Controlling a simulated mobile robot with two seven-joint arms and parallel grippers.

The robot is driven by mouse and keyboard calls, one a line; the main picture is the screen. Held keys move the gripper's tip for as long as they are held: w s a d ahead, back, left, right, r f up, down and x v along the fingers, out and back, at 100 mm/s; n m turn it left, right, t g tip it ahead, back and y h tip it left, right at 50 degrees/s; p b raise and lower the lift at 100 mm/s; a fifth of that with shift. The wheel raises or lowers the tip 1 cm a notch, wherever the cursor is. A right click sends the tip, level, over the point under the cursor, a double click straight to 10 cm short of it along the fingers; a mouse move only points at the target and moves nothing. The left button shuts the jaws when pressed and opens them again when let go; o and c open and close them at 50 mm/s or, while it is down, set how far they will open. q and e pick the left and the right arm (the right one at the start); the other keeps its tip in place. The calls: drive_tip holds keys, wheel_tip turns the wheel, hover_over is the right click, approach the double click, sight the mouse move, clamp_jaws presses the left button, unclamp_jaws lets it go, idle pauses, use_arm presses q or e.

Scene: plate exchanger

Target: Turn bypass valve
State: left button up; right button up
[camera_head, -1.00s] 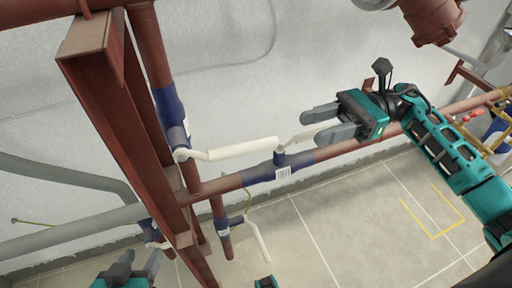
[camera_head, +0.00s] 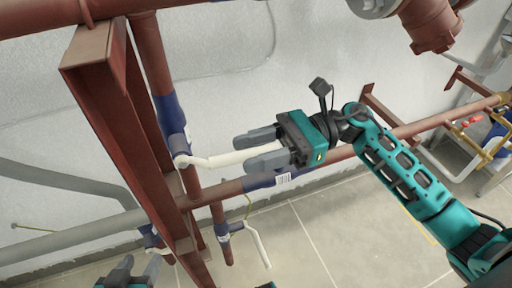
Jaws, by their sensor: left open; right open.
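A white lever (camera_head: 212,160) runs right from the blue valve (camera_head: 171,118) on the upright red-brown pipe. My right gripper (camera_head: 244,149) is open, its fingers pointing left. In the picture the lever's right part lies between the two fingers; I cannot tell whether they touch it. A second blue valve (camera_head: 262,181) sits on the sloping red-brown pipe below the gripper, its lever hidden. A third valve (camera_head: 222,230), lower down, has a white lever (camera_head: 259,247) hanging down. No label marks the bypass valve. My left gripper (camera_head: 136,268) is open and empty at the bottom left.
A thick red-brown steel post (camera_head: 130,120) stands left of the valves. A grey pipe (camera_head: 75,232) runs low at the left. A red-brown flanged pipe (camera_head: 432,30) hangs at the upper right. Tiled floor (camera_head: 335,225) is open below.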

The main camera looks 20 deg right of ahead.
clamp_jaws()
idle(0.4)
drive_tip(key=shift+r+h+p, duration=0.55)
drive_tip(key=shift+r+h, duration=0.05)
drive_tip(key=shift+r, duration=0.1)
unclamp_jaws()
drive_tip(key=d+r, duration=0.1)
drive_tip(key=d, duration=1.2)
drive_tip(key=shift+w+r, duration=0.2)
